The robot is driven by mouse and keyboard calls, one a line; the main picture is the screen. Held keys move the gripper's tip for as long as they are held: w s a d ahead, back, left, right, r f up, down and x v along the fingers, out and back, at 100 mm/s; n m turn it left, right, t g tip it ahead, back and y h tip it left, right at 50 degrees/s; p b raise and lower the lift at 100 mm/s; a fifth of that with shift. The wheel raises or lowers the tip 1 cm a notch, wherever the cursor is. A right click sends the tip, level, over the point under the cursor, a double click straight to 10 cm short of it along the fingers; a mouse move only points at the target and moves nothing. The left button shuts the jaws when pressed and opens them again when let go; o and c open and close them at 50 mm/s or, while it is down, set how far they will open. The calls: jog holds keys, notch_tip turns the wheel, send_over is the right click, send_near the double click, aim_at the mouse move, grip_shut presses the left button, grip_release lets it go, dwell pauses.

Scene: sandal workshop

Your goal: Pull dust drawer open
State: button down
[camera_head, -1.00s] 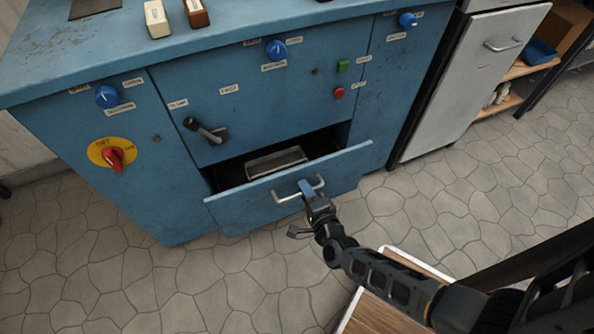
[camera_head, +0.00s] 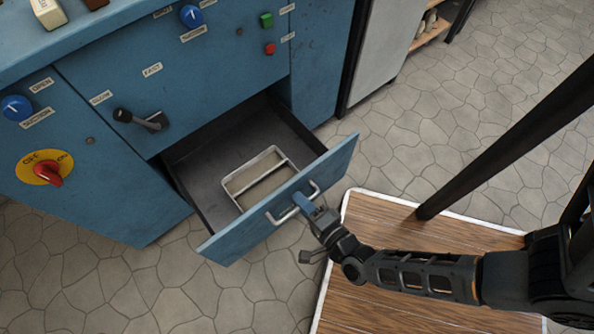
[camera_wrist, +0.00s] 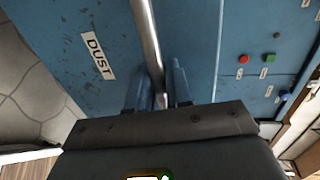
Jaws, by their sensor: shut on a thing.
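The dust drawer (camera_head: 240,235) stands well out from the blue cabinet in the head view, its dark inside showing. A light tray (camera_head: 262,166) with a divider lies in it. The drawer has a metal bar handle (camera_head: 275,216) on its blue front. My gripper (camera_head: 303,203) is shut on the handle near its right part. In the wrist view the handle bar (camera_wrist: 147,35) runs between my two fingers (camera_wrist: 160,95), and a "DUST" label (camera_wrist: 98,56) shows on the drawer front.
The blue cabinet (camera_head: 215,75) carries a lever (camera_head: 140,119), a red and yellow switch (camera_head: 45,169), blue knobs and buttons. A wooden board with a white edge (camera_head: 400,225) lies below my arm. A black post (camera_head: 500,140) stands at right. Tiled floor is clear around the drawer.

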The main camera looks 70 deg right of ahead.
dwell(0.3)
jog(key=c, duration=1.2)
grip_release()
jog(key=shift+v, duration=3.95)
jog(key=a+r+n+y+p, duration=0.1)
jog(key=r+n+y+p, duration=0.2)
jog(key=r+n, duration=0.5)
jog(key=r+n+t+y+p, duration=0.1)
jog(key=r+n+y+p, duration=0.2)
jog(key=r, duration=1.9)
jog(key=a+r+n+y+p, duration=0.1)
jog(key=r+n+y+p, duration=0.1)
jog(key=r+n+p, duration=0.6)
jog(key=shift+s+a+r+n+t+y, duration=0.1)
jog(key=shift+r+n+t+y, duration=0.05)
jog(key=shift+r+n, duration=1)
jog(key=shift+s+a+r+n+t+y, duration=0.15)
jog(key=shift+r+n, duration=0.65)
jog(key=shift+r, duration=0.75)
jog(key=shift+s+a+r+n+t+y, duration=0.1)
jog(key=shift+r+n, duration=0.85)
jog(key=shift+r, duration=0.4)
